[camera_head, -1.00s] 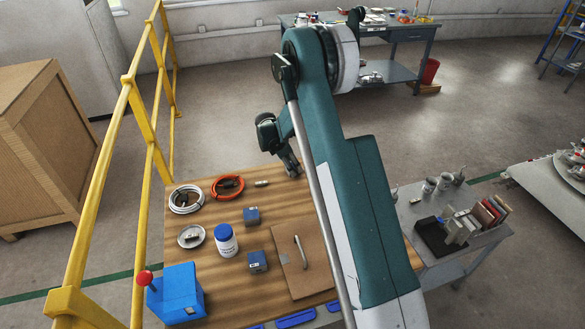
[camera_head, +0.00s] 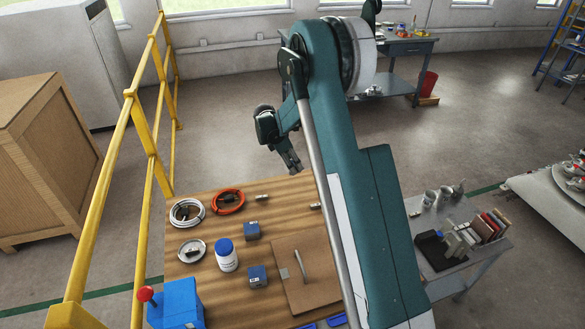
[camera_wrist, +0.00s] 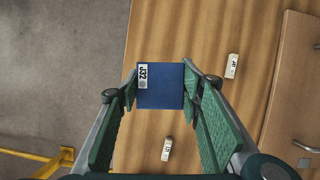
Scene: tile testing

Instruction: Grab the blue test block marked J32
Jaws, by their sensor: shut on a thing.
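The blue test block (camera_wrist: 160,92) shows in the wrist view with a white label reading J32 on its upper left part. It sits between the green pads of my gripper (camera_wrist: 160,88), which is shut on it. The block is held above the wooden table (camera_wrist: 215,25). In the head view my gripper (camera_head: 294,165) hangs near the table's far edge, and the held block cannot be made out there. Two other blue blocks stand on the table, one nearer the middle (camera_head: 251,232) and one closer to me (camera_head: 257,276).
A white cable coil (camera_head: 186,213), an orange coil (camera_head: 228,202), a white bottle (camera_head: 227,259) and a round dish (camera_head: 191,250) stand on the left. A brown panel with a handle (camera_head: 318,285) lies right. A yellow railing (camera_head: 146,130) runs along the left side.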

